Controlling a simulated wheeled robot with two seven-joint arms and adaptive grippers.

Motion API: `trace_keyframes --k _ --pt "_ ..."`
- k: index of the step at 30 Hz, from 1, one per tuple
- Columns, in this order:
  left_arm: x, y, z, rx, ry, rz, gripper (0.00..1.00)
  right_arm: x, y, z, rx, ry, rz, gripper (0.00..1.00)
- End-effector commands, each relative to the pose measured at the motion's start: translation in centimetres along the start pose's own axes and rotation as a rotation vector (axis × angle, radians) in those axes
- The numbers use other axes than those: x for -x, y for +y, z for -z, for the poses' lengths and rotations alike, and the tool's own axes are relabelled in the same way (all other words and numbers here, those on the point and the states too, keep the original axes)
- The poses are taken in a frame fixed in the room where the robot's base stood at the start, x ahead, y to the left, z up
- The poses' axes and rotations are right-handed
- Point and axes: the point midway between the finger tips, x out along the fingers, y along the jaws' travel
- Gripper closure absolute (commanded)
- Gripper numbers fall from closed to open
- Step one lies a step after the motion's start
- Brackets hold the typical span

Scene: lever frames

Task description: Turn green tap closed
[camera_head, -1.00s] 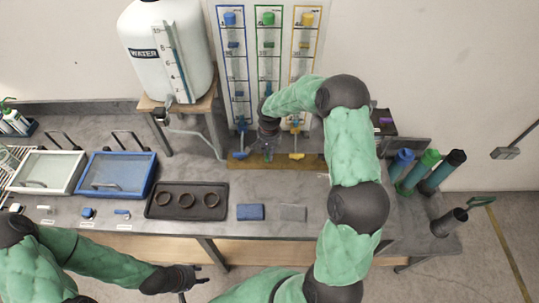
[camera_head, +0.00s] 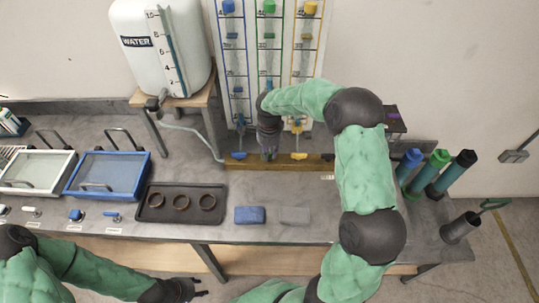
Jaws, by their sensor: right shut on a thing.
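The panel with blue, green and yellow columns (camera_head: 268,60) stands against the wall. The green tap at the foot of the middle column is hidden by my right gripper (camera_head: 269,152), which points down over it and is shut on it. The blue tap (camera_head: 239,155) with its blue handle shows just left of the gripper. The yellow tap (camera_head: 298,155) with its yellow handle shows just right of it. My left gripper (camera_head: 203,287) is low at the front edge of the picture, away from the taps; its fingers are too small and dark to judge.
A white water tank (camera_head: 150,45) stands on a wooden stand at the left, with a hose running to the panel. A dark tray with rings (camera_head: 155,212), a blue block (camera_head: 249,215) and a grey block (camera_head: 294,215) lie on the bench. Several coloured cylinders (camera_head: 411,158) stand at the right.

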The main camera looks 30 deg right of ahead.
Motion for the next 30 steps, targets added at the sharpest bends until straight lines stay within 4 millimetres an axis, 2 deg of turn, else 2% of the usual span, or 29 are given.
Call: trace_keyframes --k 6,15,30 --pt "-0.9 -0.3 0.0 0.000 0.000 0.000 0.60 -0.1 -0.1 -0.1 -0.174 0.000 0.003 1.00" --pt "-1.4 -0.5 0.1 0.000 0.000 0.000 0.60 0.0 -0.1 -0.2 -0.333 -0.001 0.001 1.00" --pt "-1.6 -0.6 0.1 0.000 0.000 0.000 0.60 0.1 -0.1 -0.2 -0.395 -0.001 0.002 1.00"
